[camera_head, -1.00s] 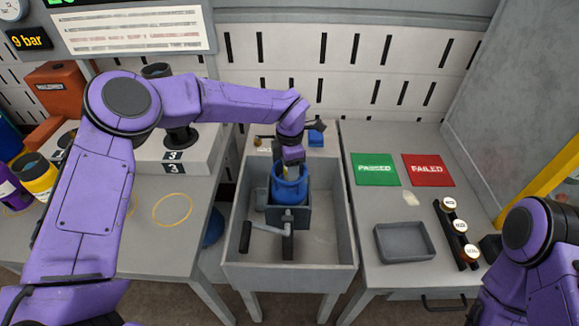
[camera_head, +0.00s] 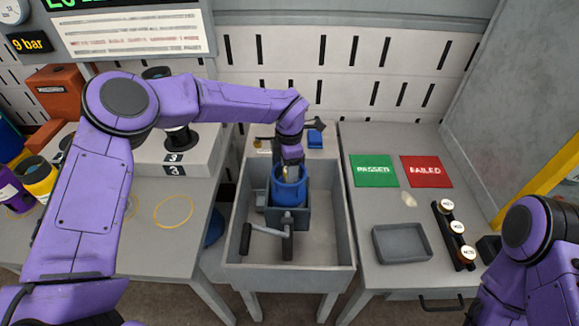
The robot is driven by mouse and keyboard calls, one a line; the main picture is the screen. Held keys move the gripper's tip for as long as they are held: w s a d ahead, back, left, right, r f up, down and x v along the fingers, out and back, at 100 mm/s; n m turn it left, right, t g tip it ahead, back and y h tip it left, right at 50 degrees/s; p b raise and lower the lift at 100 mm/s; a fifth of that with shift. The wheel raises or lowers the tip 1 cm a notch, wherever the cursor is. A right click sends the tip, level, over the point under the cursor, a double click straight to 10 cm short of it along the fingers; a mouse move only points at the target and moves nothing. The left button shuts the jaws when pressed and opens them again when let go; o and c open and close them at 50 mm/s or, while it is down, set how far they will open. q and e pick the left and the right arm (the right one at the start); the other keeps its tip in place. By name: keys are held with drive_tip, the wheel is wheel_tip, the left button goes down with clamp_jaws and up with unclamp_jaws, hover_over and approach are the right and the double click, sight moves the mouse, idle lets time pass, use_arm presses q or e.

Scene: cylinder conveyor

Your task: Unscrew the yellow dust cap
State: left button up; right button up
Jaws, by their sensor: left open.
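A blue cylinder (camera_head: 290,192) stands upright in a dark vise (camera_head: 287,217) inside the grey tub (camera_head: 335,252). A small bit of yellow, the dust cap (camera_head: 286,172), shows at the cylinder's top, mostly hidden by my left gripper. My left gripper (camera_head: 289,168) points down at the top of the cylinder and is open; whether its fingers touch the cap cannot be seen. My right arm shows at the lower right edge, but its gripper is outside the view.
A grey tray (camera_head: 402,243) and a black rack (camera_head: 455,235) with round tags sit on the right table. Green PASSED (camera_head: 373,171) and red FAILED (camera_head: 426,172) mats lie behind them. Yellow (camera_head: 38,178) and purple cylinders stand at the left. A blue item (camera_head: 315,137) lies behind the tub.

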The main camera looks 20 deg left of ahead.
use_arm(q)
drive_tip(key=shift+r, duration=0.75)
drive_tip(key=m+p, duration=0.4)
drive_tip(key=shift+r+p, duration=0.3)
drive_tip(key=shift+p, duration=0.05)
drive_tip(key=shift+f+m+p, duration=0.2)
drive_tip(key=shift+m+p, duration=0.1)
drive_tip(key=shift+m, duration=0.5)
drive_tip(key=shift+f+m, duration=0.15)
drive_tip(key=shift+m, duration=0.15)
use_arm(e)
wheel_tip(320, 180, up, 6)
drive_tip(key=shift+s+f, duration=0.1)
use_arm(q)
drive_tip(key=m+p, duration=0.2)
drive_tip(key=m, duration=0.1)
drive_tip(key=shift+m, duration=0.3)
drive_tip(key=shift+m+p, duration=0.4)
drive_tip(key=shift+m, duration=0.3)
drive_tip(key=shift+f+m, duration=0.1)
drive_tip(key=shift+m, duration=0.4)
use_arm(e)
wheel_tip(320, 180, up, 3)
